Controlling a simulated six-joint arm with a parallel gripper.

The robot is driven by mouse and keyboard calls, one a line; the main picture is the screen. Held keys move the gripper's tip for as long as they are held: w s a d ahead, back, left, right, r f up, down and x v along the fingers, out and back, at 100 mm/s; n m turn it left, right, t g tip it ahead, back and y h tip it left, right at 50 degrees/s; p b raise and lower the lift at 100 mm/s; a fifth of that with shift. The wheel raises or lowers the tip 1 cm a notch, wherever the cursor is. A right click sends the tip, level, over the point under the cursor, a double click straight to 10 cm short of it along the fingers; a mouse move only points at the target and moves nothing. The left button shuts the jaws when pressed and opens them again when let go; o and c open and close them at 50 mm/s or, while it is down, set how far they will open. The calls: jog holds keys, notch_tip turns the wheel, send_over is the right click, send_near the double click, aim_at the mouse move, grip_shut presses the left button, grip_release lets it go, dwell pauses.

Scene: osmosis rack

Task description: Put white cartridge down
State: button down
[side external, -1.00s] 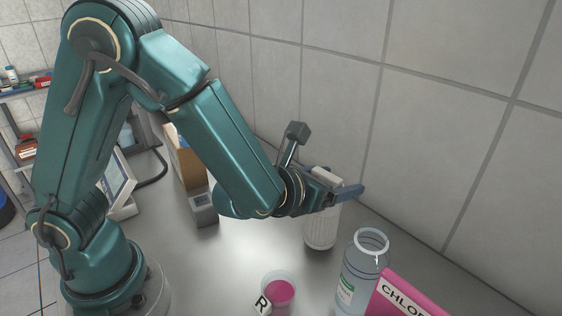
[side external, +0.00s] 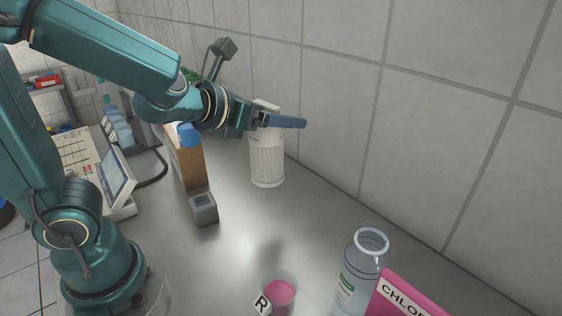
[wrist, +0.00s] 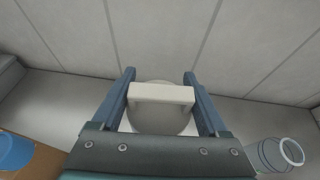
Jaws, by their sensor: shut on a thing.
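The white cartridge (side external: 267,160) is a ribbed white cylinder with a handle on top. My gripper (side external: 278,120) is shut on its top, one blue finger showing across it in the side view. The cartridge hangs upright in the side view, and I cannot tell whether its bottom touches the steel bench. In the wrist view, the cartridge's pale handle bar (wrist: 161,95) lies between the two blue fingers (wrist: 160,88), with the round top below it. The cartridge's lower body is hidden there.
A brown box (side external: 187,165) and a small grey device (side external: 203,208) stand left of the cartridge. The tiled wall (side external: 335,110) is close behind. A clear bottle (side external: 358,275), a pink box (side external: 400,298) and a cup of pink liquid (side external: 280,292) stand at the front. The middle of the bench (side external: 260,225) is clear.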

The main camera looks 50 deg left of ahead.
jog(key=shift+s+a+r, duration=0.25)
jog(key=shift+s+a, duration=0.05)
jog(key=shift+s, duration=0.35)
jog(key=shift+v, duration=1.4)
jog(key=a+n+g+y, duration=0.4)
jog(key=a+n+y, duration=0.5)
jog(key=a, duration=0.1)
jog(key=s+a+f+n+g+y, duration=0.1)
jog(key=s+a+n+g+y, duration=0.3)
jog(key=n+g, duration=0.45)
jog(key=w+d+f, duration=0.6)
jog(key=d+f, duration=0.3)
jog(key=f, duration=0.2)
jog(key=shift+w+g+h, duration=0.3)
jog(key=shift+g, duration=0.15)
jog(key=shift+f+m, duration=0.25)
